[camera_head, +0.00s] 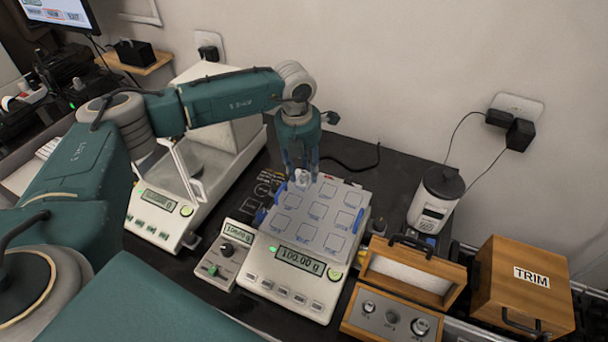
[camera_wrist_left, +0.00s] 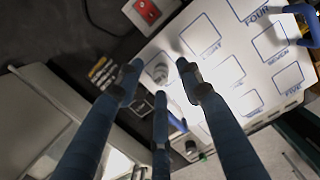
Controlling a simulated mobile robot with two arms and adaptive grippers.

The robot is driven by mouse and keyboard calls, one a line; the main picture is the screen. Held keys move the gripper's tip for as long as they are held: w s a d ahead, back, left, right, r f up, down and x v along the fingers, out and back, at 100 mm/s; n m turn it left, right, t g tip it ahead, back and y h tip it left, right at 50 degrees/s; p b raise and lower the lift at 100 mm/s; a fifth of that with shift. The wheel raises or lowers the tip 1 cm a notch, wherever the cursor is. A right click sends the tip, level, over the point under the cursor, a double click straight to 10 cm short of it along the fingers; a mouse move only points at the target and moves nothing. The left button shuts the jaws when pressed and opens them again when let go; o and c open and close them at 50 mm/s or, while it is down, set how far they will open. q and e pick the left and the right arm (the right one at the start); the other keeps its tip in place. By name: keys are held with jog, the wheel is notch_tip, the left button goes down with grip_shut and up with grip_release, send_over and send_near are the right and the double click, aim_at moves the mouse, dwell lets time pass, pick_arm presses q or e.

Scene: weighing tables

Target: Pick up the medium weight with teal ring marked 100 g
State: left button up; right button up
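A small silvery weight (camera_head: 303,178) stands on the far left part of the white marked pan (camera_head: 318,215) of the middle scale, whose display reads 100.00 g. It also shows in the left wrist view (camera_wrist_left: 158,73). I cannot make out its ring colour or marking. My left gripper (camera_head: 301,168) points down over it, fingers spread around it. In the left wrist view the blue fingertips (camera_wrist_left: 160,76) stand apart, with gaps between them and the weight. My right gripper is not in view.
An open wooden case (camera_head: 375,312) with round metal pieces stands front right, next to a wooden TRIM box (camera_head: 525,288). A white jar (camera_head: 436,200) stands behind. A second scale (camera_head: 160,212) is on the left, with a small control box (camera_head: 227,257) between the scales.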

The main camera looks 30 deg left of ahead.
pick_arm(q)
grip_shut()
